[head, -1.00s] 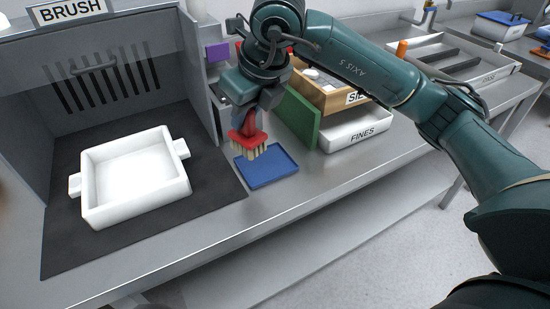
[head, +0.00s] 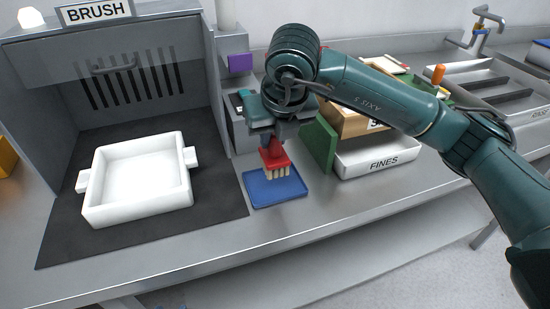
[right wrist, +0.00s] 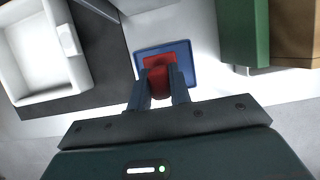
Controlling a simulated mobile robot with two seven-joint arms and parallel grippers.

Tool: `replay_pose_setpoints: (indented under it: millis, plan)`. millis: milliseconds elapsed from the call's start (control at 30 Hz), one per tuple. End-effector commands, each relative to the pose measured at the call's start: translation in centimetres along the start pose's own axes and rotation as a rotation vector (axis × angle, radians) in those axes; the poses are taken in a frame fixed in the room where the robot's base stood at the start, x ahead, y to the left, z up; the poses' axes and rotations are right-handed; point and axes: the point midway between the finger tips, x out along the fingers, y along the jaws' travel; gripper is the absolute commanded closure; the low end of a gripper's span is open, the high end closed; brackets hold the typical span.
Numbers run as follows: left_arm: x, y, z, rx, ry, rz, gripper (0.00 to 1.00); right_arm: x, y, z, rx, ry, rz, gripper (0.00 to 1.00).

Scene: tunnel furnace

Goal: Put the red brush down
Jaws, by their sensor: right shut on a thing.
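The red brush (head: 276,160) has pale bristles pointing down. It is over the back right part of a small blue tray (head: 262,200) in the head view; I cannot tell whether the bristles touch the tray. My right gripper (head: 270,140) is shut on the brush's handle from above. In the right wrist view the fingers (right wrist: 160,84) grip the red brush (right wrist: 156,58), with the blue tray (right wrist: 189,72) beneath it. My left gripper is not in view.
A white two-handled box (head: 137,215) sits on a dark mat (head: 215,213) in the BRUSH booth, left of the tray. A green panel (head: 319,146) and the white FINES bin (head: 372,162) stand to the right. Bare steel counter lies in front.

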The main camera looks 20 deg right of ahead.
Motion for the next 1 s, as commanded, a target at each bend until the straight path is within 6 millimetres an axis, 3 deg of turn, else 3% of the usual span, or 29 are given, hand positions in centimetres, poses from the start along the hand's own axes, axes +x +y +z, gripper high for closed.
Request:
replay_pose_setpoints:
  millis: [400,767,800,1000]
  plan:
    - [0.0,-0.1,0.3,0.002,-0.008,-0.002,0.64,4.1,0.0,-1.7,0.0,0.001,0.001,1.0]
    - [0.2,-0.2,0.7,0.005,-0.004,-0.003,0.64,4.7,0.0,-1.9,-0.001,-0.002,0.001,1.0]
    - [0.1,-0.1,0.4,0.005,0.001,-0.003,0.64,4.6,0.0,-1.9,-0.001,-0.002,0.001,0.79]
    - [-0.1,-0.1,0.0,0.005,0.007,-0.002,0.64,4.5,0.0,-1.9,-0.001,-0.001,0.001,0.62]
